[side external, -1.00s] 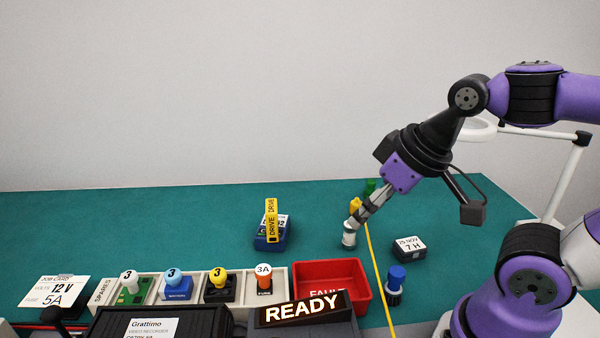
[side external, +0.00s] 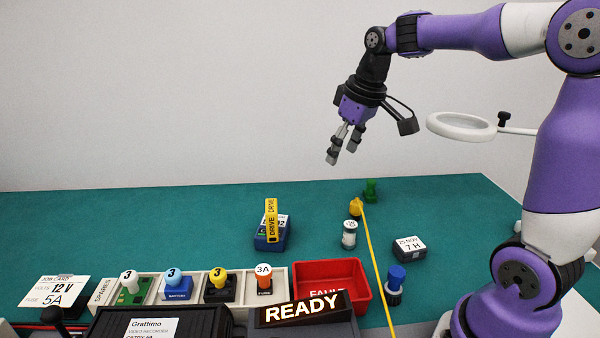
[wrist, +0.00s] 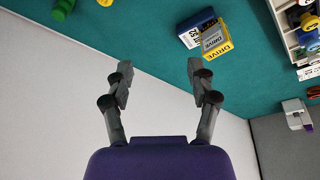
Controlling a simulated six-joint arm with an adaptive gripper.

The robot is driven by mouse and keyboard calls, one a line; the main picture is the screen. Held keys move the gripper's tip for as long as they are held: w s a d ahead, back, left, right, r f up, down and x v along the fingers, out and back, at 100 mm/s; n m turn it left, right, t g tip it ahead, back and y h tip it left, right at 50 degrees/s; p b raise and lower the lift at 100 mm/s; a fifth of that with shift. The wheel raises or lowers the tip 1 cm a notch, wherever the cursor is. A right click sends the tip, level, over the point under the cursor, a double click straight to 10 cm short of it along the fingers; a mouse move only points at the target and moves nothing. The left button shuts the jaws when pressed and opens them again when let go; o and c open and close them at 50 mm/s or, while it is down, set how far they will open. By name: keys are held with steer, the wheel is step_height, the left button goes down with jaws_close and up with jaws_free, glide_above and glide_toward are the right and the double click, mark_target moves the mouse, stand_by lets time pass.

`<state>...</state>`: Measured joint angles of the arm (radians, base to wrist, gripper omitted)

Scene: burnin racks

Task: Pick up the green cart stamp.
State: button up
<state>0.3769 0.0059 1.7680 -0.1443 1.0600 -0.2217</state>
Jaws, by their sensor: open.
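The green cart stamp (side external: 370,190) stands at the back right of the teal mat, behind a yellow stamp-like piece (side external: 355,207). In the wrist view the green stamp (wrist: 63,8) is at the top left, partly cut off by the picture edge. My gripper (side external: 342,160) is open and empty, high above the mat, to the left of the green stamp in the side view. It also shows in the wrist view (wrist: 160,80) with its fingers apart and nothing between them.
Mat's back left is clear.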

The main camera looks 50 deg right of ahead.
steer(key=w+d+f+g, duration=0.1)
steer(key=w+d+f, duration=0.25)
steer(key=d, duration=0.55)
steer(key=g, duration=0.1)
glide_above(372, 180)
steer(key=s, duration=0.1)
steer(key=shift+m+y, duration=0.3)
step_height(372, 180, down, 7)
steer(key=shift+s+f, duration=0.1)
steer(key=f, duration=0.4)
steer(key=w+f, duration=0.1)
steer(key=f, duration=0.2)
steer(key=shift+w+a+f, duration=0.1)
jaws_close()
